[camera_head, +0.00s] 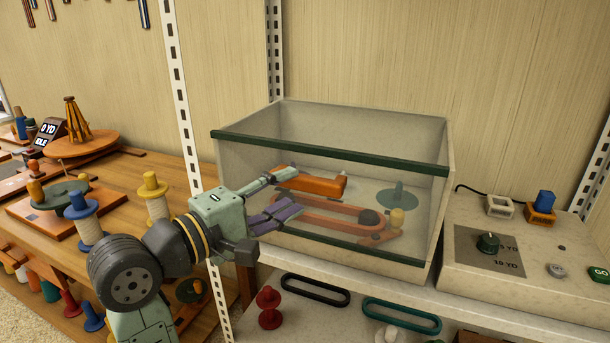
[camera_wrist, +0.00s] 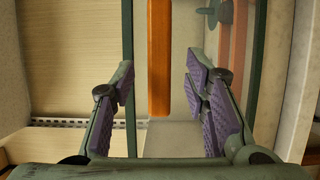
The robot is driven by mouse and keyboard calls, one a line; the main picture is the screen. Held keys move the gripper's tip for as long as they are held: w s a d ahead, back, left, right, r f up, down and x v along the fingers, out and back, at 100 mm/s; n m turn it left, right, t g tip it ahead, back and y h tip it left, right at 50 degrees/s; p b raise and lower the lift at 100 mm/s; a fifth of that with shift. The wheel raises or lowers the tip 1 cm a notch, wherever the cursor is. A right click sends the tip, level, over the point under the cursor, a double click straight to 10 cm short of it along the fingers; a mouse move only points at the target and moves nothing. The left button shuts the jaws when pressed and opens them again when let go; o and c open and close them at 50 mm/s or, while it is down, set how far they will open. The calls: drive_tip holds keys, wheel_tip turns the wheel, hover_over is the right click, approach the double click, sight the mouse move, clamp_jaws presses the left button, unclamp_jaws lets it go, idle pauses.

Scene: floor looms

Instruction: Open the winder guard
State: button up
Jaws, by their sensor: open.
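The winder guard (camera_head: 330,150) is a clear box with dark green strips along its front top and bottom edges. It looks closed over the winder (camera_head: 330,215), whose orange loop and teal disc show through the panel. An orange bar (camera_head: 316,183), apparently the guard's handle, lies across the front panel. My gripper (camera_head: 288,190) is open at the left end of this bar, one finger above and one below. In the wrist view the bar (camera_wrist: 158,60) runs between the open purple-padded fingers (camera_wrist: 160,80), with gaps on both sides. I cannot tell how deep it sits between them.
A control box (camera_head: 500,255) with a dial and buttons stands right of the guard. A perforated post (camera_head: 178,90) rises close behind my arm. A wooden bench (camera_head: 120,175) with spools is at the left. Oval loops (camera_head: 315,290) and small pegs lie below the shelf edge.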

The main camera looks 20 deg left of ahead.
sight(300, 186)
drive_tip(key=p+x, duration=0.1)
drive_tip(key=x, duration=0.4)
clamp_jaws()
idle(0.5)
idle(0.4)
